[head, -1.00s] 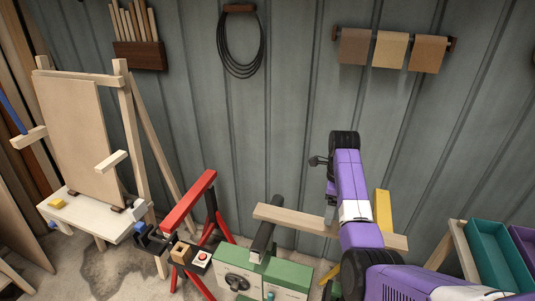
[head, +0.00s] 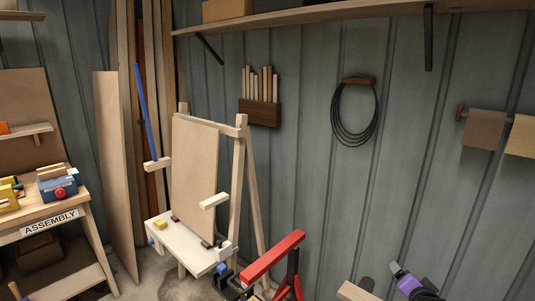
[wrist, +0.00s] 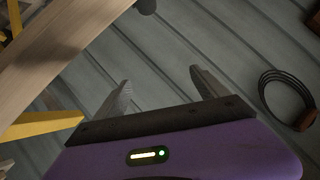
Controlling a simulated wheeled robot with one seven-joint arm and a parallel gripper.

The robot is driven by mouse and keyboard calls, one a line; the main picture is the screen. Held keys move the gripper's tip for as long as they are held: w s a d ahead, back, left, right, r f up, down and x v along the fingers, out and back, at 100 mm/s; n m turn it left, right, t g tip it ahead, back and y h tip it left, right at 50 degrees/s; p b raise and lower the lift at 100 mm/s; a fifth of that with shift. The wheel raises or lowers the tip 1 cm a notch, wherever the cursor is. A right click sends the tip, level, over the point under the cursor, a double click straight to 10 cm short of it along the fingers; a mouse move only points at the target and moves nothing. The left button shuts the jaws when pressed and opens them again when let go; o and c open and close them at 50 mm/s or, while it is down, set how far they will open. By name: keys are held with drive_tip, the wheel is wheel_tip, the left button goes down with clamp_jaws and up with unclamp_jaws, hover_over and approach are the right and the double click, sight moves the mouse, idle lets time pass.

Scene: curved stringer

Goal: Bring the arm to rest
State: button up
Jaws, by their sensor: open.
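My gripper (wrist: 160,76) shows in the wrist view with its two grey fingers spread apart and nothing between them. Its purple body fills the bottom of that view. Behind the fingers is the grey ribbed wall (wrist: 165,40). A wooden beam (wrist: 60,55) crosses the upper left of the wrist view, beside the left finger; I cannot tell how far it is from it.
A yellow bar (wrist: 42,124) lies left of the gripper. A coiled black cable (head: 355,112) hangs on the wall. A wooden easel (head: 240,190) and a red-topped stand (head: 273,256) stand in the middle. A bench labelled ASSEMBLY (head: 75,208) is at the left.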

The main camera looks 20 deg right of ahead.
drive_tip(key=s+a+r+n+t+y, duration=0.15)
drive_tip(key=s+a+n, duration=0.25)
drive_tip(key=a, duration=0.5)
drive_tip(key=s+a+r+n+t, duration=0.25)
drive_tip(key=s+a+n, duration=0.2)
drive_tip(key=a, duration=0.55)
drive_tip(key=s+a+r+n+t+y, duration=0.1)
drive_tip(key=s+a+n+t, duration=0.3)
drive_tip(key=a, duration=0.5)
drive_tip(key=s+a+n+g+y, duration=0.1)
drive_tip(key=s+a+n+y, duration=0.1)
drive_tip(key=s+a, duration=0.4)
drive_tip(key=s+a+r+n+g+y+b, duration=0.1)
drive_tip(key=s+a+y, duration=0.3)
drive_tip(key=s+a, duration=0.3)
drive_tip(key=s, duration=0.5)
drive_tip(key=shift+s+n, duration=0.3)
drive_tip(key=shift+n, duration=0.05)
